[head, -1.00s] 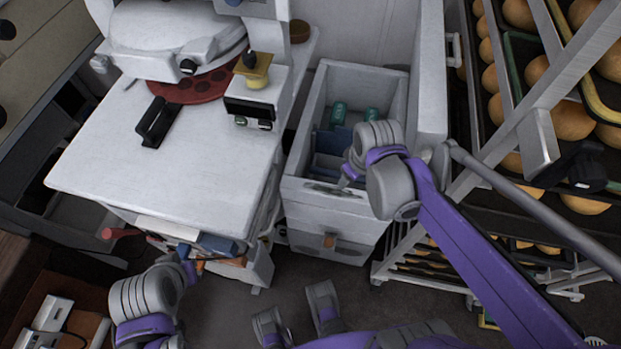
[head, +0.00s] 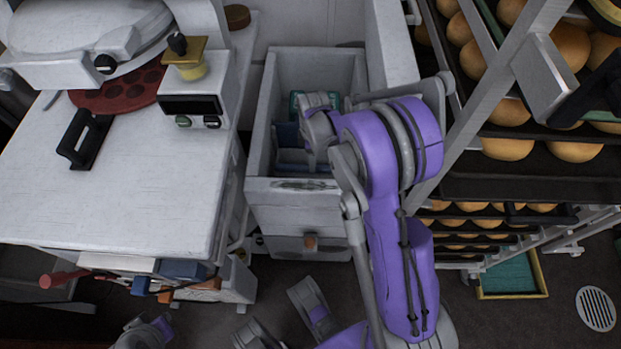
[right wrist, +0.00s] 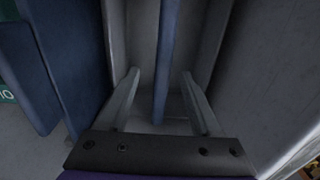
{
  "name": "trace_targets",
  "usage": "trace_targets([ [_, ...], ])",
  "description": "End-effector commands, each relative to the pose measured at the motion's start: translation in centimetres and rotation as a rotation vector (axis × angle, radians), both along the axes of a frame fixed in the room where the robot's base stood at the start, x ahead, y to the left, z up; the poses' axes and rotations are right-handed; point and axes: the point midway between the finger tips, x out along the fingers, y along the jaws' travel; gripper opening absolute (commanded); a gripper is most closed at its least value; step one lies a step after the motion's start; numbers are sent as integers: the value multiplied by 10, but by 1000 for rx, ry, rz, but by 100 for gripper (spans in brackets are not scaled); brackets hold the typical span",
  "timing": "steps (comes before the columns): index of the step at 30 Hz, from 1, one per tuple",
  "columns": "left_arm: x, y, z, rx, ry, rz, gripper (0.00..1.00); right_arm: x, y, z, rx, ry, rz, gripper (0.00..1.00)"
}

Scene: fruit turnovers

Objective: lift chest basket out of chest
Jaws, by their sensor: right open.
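The white chest (head: 266,95) stands open in the middle of the head view. The blue chest basket (head: 287,135) is inside it, partly hidden by my right arm and wrist. My right gripper (right wrist: 160,74) is down inside the chest and open. In the right wrist view, a thin upright blue wall (right wrist: 167,45), apparently part of the basket, stands between its two fingers, with gaps on both sides. Larger blue panels (right wrist: 62,55) show at the left of that view. My left gripper is not clearly seen.
A white worktable (head: 130,200) with a machine stands left of the chest. A rack (head: 540,70) of bread trays stands close on the right. Green packs (head: 297,100) lie in the chest.

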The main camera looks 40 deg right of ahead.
Motion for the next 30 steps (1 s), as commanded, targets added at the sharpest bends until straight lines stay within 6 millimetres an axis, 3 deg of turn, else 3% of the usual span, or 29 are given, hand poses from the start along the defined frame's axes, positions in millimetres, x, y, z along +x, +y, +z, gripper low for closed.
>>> trace_targets([
  [8,0,0,-6,0,2,0,0,-1,1,-21,0,0,-1,65],
  [16,1,0,-19,0,7,0,0,-3,4,-60,0,0,-1,65],
  [24,1,0,-20,0,7,0,0,-3,4,-65,0,-1,-1,65],
  [25,1,0,-20,0,7,0,0,-3,4,-65,0,-1,-1,63],
  [30,1,0,-20,0,7,0,0,-3,4,-65,0,-1,-1,33],
])
